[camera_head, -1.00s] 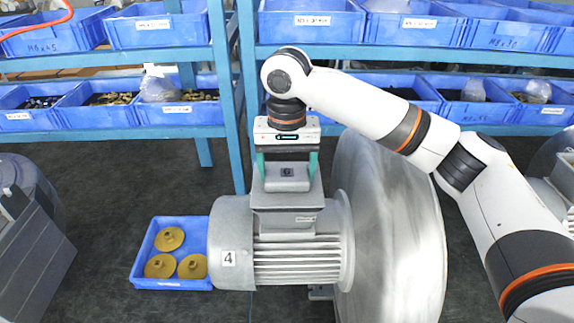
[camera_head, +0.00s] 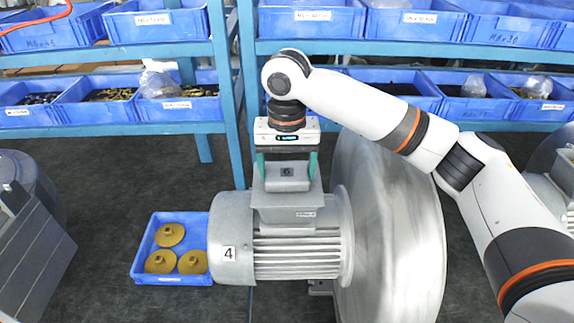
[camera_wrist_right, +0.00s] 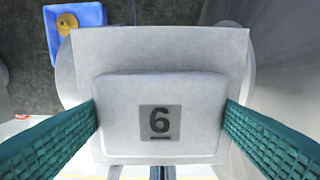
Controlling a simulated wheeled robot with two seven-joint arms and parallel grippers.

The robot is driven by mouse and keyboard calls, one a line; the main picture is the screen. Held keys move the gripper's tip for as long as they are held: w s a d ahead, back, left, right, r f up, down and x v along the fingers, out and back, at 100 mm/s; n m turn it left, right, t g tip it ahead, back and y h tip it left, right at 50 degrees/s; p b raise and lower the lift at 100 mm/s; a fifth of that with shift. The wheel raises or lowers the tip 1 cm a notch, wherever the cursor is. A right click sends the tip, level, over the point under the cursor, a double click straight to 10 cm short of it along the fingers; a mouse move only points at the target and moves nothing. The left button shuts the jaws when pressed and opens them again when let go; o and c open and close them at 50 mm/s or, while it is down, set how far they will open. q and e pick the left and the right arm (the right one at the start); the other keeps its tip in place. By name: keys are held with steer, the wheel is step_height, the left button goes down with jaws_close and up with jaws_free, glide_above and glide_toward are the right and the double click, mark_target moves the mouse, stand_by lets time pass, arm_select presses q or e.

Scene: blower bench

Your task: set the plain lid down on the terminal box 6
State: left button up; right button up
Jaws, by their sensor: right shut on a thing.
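The lid is directly over the grey terminal box (camera_head: 288,215) on top of the motor. It looks level and lined up with the box, with no clear gap; I cannot tell whether it rests there. The lid's underside is hidden. My left gripper is out of view.
The grey motor (camera_head: 297,262), labelled 4, has a big round blower housing (camera_head: 390,240) on its right. A blue crate (camera_head: 172,281) with brass-coloured parts stands at left. Blue shelves (camera_head: 120,130) with bins are behind. A grey machine (camera_head: 35,235) stands at far left.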

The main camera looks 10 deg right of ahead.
mark_target(287, 171)
steer(key=o, duration=1.1)
steer(key=shift+c, duration=0.2)
step_height(287, 171, up, 12)
steer(key=b, duration=0.2)
steer(key=shift+f, duration=0.15)
